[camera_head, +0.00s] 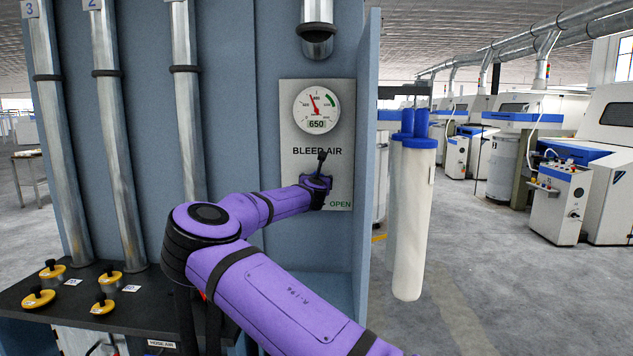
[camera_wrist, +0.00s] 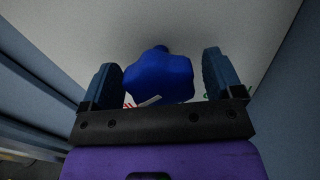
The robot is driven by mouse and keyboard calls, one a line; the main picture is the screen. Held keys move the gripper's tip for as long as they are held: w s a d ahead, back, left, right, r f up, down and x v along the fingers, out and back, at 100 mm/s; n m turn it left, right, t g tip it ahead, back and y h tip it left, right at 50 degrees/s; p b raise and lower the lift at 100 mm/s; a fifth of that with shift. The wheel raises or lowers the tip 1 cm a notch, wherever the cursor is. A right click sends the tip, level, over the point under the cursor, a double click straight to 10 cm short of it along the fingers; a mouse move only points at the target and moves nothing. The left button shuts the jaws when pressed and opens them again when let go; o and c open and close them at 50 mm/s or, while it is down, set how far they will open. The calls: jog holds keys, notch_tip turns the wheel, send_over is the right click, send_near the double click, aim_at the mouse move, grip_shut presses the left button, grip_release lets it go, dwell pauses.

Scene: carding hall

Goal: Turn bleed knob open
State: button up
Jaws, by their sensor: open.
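The blue lobed bleed knob (camera_wrist: 160,76) sits on the pale panel in the wrist view, with a short white mark on its near side. My gripper (camera_wrist: 162,82) is open, with one dark finger on each side of the knob. The green word OPEN is at the panel's lower right. The round gauge (camera_head: 317,106) above reads 650.
A blue side wall (camera_head: 366,150) stands out just right of the panel. White cylinders with blue caps (camera_head: 413,210) hang beyond it. Metal pipes (camera_head: 112,150) run down on the left, above a dark shelf with several yellow knobs (camera_head: 52,270). Open floor lies at right.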

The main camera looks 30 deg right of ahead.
jog(key=shift+w+d, duration=0.1)
jog(key=shift+w, duration=0.05)
jog(key=c, duration=0.9)
